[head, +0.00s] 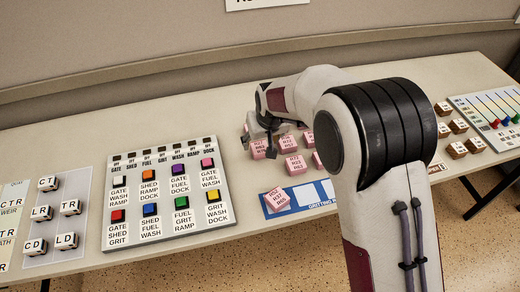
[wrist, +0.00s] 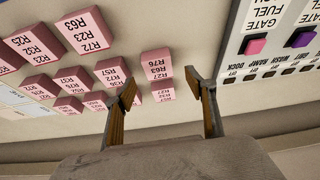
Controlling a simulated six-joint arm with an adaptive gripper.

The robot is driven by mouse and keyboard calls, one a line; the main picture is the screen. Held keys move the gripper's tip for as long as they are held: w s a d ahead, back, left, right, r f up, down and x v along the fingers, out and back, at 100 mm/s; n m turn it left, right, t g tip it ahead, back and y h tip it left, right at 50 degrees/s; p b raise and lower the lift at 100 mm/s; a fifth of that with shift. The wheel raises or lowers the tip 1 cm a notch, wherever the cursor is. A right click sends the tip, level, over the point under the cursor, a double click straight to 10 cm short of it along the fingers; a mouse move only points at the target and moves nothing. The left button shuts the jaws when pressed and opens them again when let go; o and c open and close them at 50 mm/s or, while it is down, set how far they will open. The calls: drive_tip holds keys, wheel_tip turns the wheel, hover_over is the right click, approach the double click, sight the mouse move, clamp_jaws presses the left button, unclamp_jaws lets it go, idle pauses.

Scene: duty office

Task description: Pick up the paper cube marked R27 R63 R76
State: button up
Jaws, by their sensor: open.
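A pink paper cube (wrist: 156,63) shows upside down in the wrist view, and its label appears to read R27 R63 R76. It sits on the table just ahead of the gap between my fingertips. My gripper (wrist: 161,84) is open, with a finger on each side of that gap and nothing held. In the head view my gripper (head: 260,144) is low over the left side of the pink cube group. A pink cube (head: 258,151) shows there beside the fingers, but its label is too small to read.
Other pink cubes (wrist: 112,71) stand close to the left finger, and another (wrist: 163,93) lies between the fingers. A button panel (head: 166,192) is left of the group. A blue-edged card (head: 312,196) bears a pink cube (head: 278,199). Brown cubes (head: 458,126) stand at the right.

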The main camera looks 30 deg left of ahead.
sight(260, 147)
drive_tip(key=shift+d+x, duration=0.2)
drive_tip(key=shift+x, duration=2.3)
drive_tip(key=c, duration=1.2)
